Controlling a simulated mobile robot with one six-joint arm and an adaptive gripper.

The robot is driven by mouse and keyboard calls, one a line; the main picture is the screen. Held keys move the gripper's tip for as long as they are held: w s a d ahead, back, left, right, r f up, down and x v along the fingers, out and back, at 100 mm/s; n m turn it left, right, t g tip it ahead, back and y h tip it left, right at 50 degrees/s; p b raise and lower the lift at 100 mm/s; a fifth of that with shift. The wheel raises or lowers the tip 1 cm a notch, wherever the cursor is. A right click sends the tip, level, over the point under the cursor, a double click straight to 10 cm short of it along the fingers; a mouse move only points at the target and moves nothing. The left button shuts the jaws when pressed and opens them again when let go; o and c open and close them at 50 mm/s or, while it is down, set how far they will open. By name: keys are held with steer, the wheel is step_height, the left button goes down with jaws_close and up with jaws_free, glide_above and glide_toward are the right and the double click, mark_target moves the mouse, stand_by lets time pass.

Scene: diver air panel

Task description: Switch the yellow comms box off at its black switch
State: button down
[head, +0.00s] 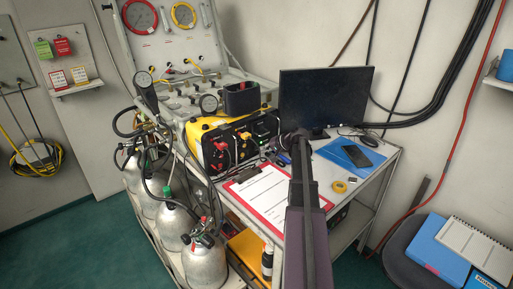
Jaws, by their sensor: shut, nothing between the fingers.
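The yellow comms box (203,129) stands on the white cart, with a black front panel (222,150) bearing red and other small fittings. Its black switch is too small to tell apart from the dark panel. My arm reaches up from the bottom of the head view, and my gripper (291,139) is at its far end, right of the box's front and apart from it as far as I can tell. The gripper is shut and empty. My arm hides part of the cart top.
A monitor (325,97) stands right of the box. A clipboard (262,198) lies in front, and a blue folder (345,154) with a phone (360,157) and a yellow tape roll (340,187) lie right. Gas cylinders (171,224) and hoses crowd the left. A gauge panel (175,45) stands behind.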

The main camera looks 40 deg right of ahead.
steer(key=shift+w+r, duration=0.1)
steer(key=shift+w, duration=0.65)
stand_by(1.5)
steer(key=shift+s, duration=0.15)
steer(key=shift+s, duration=0.6)
steer(key=shift+s, duration=0.1)
stand_by(0.3)
steer(key=shift+s+d+f+b, duration=0.1)
steer(key=shift+s+f+b, duration=0.1)
steer(key=shift+s, duration=1)
steer(key=shift+s+d+f+b, duration=0.1)
steer(key=shift+s+f+b, duration=0.1)
steer(key=shift+s, duration=0.95)
steer(key=shift+r, duration=0.1)
